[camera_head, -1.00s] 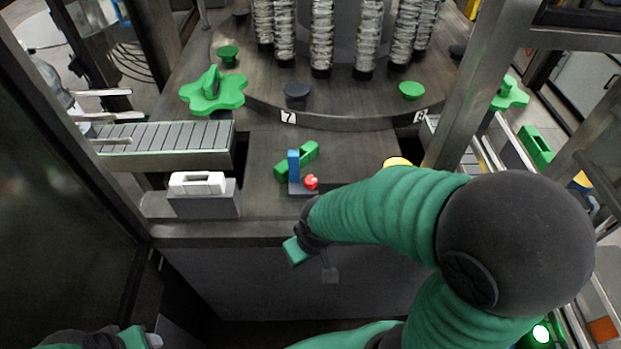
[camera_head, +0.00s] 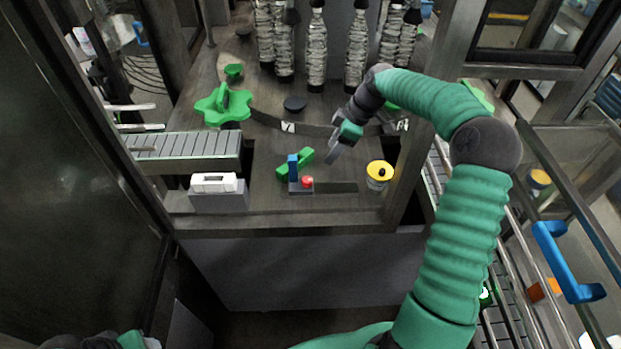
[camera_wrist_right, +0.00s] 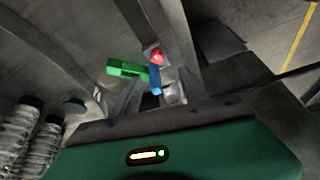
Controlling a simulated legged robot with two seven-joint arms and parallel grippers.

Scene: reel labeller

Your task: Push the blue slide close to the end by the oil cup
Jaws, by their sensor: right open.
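The oil cup (camera_head: 379,174), with a yellow lid and black centre, stands past the rail's right end. My right gripper (camera_head: 333,157) is open and empty, up and right of the slide, between slide and oil cup, apart from both. The blue slide also shows in the right wrist view (camera_wrist_right: 154,80), beyond the fingers. My left gripper (camera_head: 140,341) is only partly visible at the bottom left.
A green handle (camera_head: 306,156) lies right behind the slide. A white block on a grey stand (camera_head: 217,195) is to the left, below a slatted conveyor (camera_head: 185,145). Behind is a round table with bottles (camera_head: 317,50) and a green star knob (camera_head: 222,106).

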